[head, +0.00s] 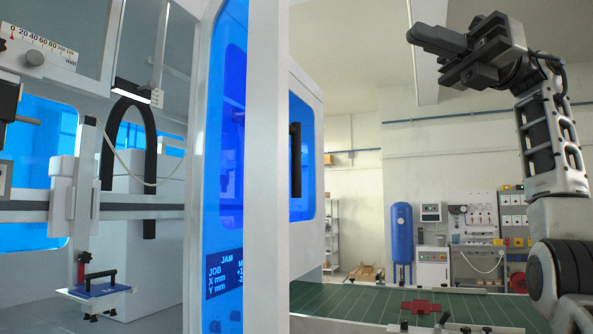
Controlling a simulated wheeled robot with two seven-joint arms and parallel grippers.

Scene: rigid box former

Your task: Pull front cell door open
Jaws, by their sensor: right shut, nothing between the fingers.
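The front cell door shows as a blue-glazed panel (225,120) in a white frame, seen at a steep angle in the middle of the head view. A white upright (267,170) stands in front and hides part of it. Right of the upright is blue glazing in a white surround (308,85), with a dark vertical handle (295,160). I cannot tell whether both glazed parts are one door. My right gripper (422,38) is at the upper right, raised, shut and empty, well clear of the handle. My left gripper is out of view.
Left of the panel the cell interior shows, with a scale (40,40), a rail (150,212) and a carriage holding a small blue plate (98,290). A display reading JAM (228,272) shows on the blue panel.

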